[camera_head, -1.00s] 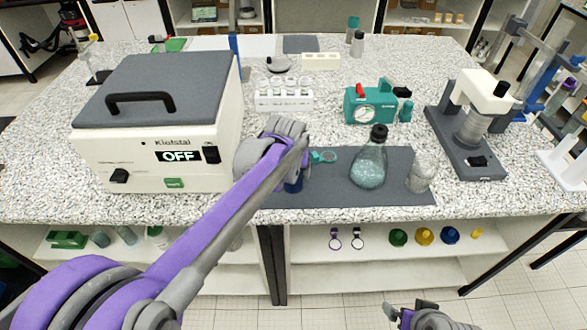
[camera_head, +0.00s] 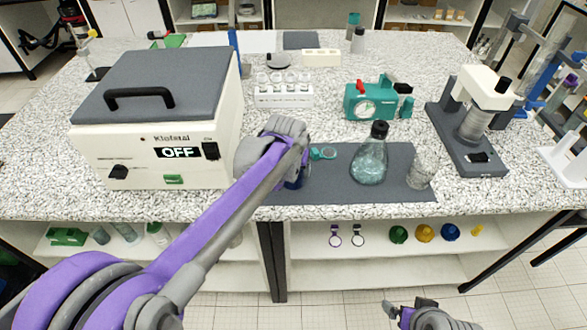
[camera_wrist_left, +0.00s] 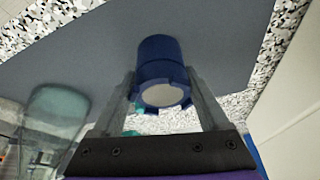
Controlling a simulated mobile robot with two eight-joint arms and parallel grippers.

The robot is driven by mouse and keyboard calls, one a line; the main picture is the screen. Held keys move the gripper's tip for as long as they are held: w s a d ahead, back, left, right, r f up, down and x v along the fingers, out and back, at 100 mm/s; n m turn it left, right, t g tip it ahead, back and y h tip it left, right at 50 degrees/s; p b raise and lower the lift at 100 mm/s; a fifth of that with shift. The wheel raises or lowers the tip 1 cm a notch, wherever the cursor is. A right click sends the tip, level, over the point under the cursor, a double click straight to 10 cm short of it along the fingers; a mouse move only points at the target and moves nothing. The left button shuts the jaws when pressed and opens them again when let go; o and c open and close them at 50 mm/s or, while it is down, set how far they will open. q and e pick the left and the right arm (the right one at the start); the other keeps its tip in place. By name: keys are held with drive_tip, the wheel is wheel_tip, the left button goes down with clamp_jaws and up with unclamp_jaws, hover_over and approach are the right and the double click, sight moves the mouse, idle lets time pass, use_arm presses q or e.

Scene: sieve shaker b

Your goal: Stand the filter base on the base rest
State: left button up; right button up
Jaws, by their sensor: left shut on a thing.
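The filter base is a dark blue short cylinder with a notched rim and a pale disc in its end. In the left wrist view the filter base (camera_wrist_left: 157,60) sits between the two fingers of my left gripper (camera_wrist_left: 158,78), which is shut on it. In the head view only a sliver of the blue filter base (camera_head: 297,180) shows beside my left wrist, over the grey mat. A teal ring-shaped piece (camera_head: 323,154) lies on the mat just right of it; I cannot tell whether it is the base rest. My right gripper (camera_head: 398,312) is low at the bottom edge, its opening unclear.
The grey mat (camera_head: 330,192) also carries a flask with a black cap (camera_head: 369,163) and a clear beaker (camera_head: 421,176). A shaker box (camera_head: 160,115) reading OFF stands left. A teal pump (camera_head: 368,101) and a grey-based stand (camera_head: 468,150) are right. The mat's front middle is clear.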

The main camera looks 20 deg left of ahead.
use_arm(q)
drive_tip(key=shift+f, duration=0.2)
drive_tip(key=o, duration=1.3)
drive_tip(key=shift+r, duration=0.1)
drive_tip(key=v, duration=1.1)
drive_tip(key=s+a+f, duration=0.1)
drive_tip(key=s+f, duration=0.3)
drive_tip(key=s, duration=0.3)
drive_tip(key=s+a+f+p, duration=0.1)
drive_tip(key=s+f, duration=0.3)
drive_tip(key=s, duration=0.4)
drive_tip(key=s+a+f+t, duration=0.1)
drive_tip(key=s+f, duration=0.4)
drive_tip(key=s, duration=0.3)
drive_tip(key=shift+a+p, duration=0.25)
drive_tip(key=shift+p, duration=0.15)
